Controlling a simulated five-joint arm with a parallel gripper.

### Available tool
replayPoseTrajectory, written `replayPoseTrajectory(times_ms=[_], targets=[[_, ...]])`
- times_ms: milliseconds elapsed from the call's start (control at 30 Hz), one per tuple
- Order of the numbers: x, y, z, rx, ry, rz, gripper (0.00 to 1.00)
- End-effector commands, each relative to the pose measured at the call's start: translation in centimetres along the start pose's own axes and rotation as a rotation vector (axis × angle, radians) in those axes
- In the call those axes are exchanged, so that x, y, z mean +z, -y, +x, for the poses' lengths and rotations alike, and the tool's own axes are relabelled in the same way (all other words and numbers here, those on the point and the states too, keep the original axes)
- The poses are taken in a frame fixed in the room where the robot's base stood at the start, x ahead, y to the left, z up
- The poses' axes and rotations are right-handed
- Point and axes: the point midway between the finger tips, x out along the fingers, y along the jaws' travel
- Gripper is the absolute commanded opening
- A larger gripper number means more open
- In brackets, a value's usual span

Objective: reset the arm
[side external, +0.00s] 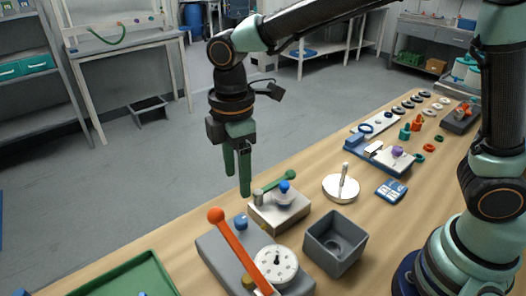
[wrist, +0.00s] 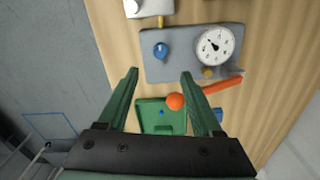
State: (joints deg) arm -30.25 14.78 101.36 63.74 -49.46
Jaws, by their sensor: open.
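My gripper (side external: 238,176) hangs in the air, fingers pointing down, above the far edge of the wooden table. Its two green fingers are apart with nothing held between them. The gripper also shows in the wrist view (wrist: 159,73), open, with the table well below it. In the side view the fingertips are to the left of and above a small light block with a blue-topped part and a green lever (side external: 278,214); they appear apart from it.
A grey panel (side external: 218,258) carries a dial gauge (side external: 275,264) and an orange-knobbed lever (side external: 238,246). A grey open box (side external: 335,243), white round stand (side external: 341,188), blue fixture (side external: 378,154), and green tray (side external: 128,277) stand on the table. Several rings lie farther right.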

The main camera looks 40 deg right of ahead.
Motion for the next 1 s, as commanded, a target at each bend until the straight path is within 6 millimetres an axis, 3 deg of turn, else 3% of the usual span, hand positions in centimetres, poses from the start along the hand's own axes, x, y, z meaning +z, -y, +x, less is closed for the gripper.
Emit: replayPoseTrajectory(times_ms=[433,567,667,1000], targets=[[0.0,0.0,-0.8,0.0,0.0,0.001,0.67],[1.0,-0.2,-1.5,0.017,-0.014,0.057,0.67],[3.2,-0.6,-2.9,0.05,-0.044,0.176,0.67],[13.8,0.3,-6.8,0.207,-0.211,0.797,0.67]])
